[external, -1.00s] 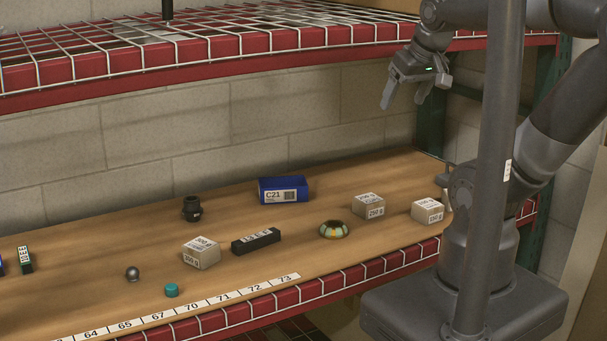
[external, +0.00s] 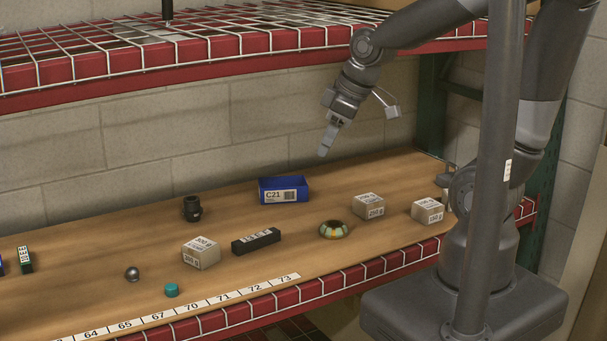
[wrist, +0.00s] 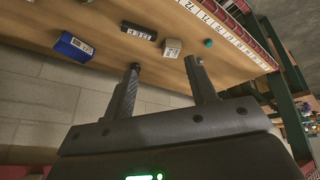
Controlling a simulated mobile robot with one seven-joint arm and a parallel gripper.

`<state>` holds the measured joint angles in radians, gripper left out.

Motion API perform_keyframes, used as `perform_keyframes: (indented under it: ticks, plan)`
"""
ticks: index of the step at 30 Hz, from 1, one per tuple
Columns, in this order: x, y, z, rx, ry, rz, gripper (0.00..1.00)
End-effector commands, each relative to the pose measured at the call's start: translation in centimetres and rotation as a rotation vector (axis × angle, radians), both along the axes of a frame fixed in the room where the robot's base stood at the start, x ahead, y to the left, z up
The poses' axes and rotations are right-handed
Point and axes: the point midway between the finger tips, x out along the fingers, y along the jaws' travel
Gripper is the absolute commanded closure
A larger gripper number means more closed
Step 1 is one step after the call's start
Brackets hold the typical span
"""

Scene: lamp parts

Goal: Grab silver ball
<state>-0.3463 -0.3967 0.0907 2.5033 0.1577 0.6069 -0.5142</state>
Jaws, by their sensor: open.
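The silver ball (external: 132,273) sits on the wooden shelf (external: 90,240) at the left, just left of a small teal cylinder (external: 171,290). I cannot make out the ball in the wrist view. My gripper (external: 324,149) is in the air near the back wall, above and right of the blue bin, far to the right of the ball. Its fingers point down. In the wrist view my gripper (wrist: 164,65) shows two spread fingers with nothing between their tips.
Between gripper and ball are a blue bin (external: 284,190), a black bar (external: 256,241), a white box (external: 201,253) and a black fitting (external: 192,209). A patterned ring (external: 334,230) and two boxes stand right. A red-edged wire shelf (external: 200,48) hangs above.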

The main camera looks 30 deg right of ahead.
Motion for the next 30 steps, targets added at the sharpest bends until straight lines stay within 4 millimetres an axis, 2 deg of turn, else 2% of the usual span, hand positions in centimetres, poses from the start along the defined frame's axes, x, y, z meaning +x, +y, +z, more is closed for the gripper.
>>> perform_keyframes:
  ticks: [1, 6, 12, 20, 24, 27, 30]
  plan:
    - [-0.1, 2.3, -1.1, -0.014, 0.015, 0.089, 0.48]
    - [-0.5, 9.2, -3.2, -0.052, 0.068, 0.289, 0.48]
    - [-1.6, 17.1, -4.7, -0.122, 0.174, 0.376, 0.48]
    - [-4.3, 26.8, -7.4, -0.281, 0.265, 0.368, 0.48]
    - [-5.6, 31.4, -9.7, -0.352, 0.285, 0.331, 0.48]
    - [-5.3, 34.0, -12.0, -0.371, 0.307, 0.289, 0.48]
    - [-3.4, 35.9, -14.8, -0.352, 0.34, 0.231, 0.48]
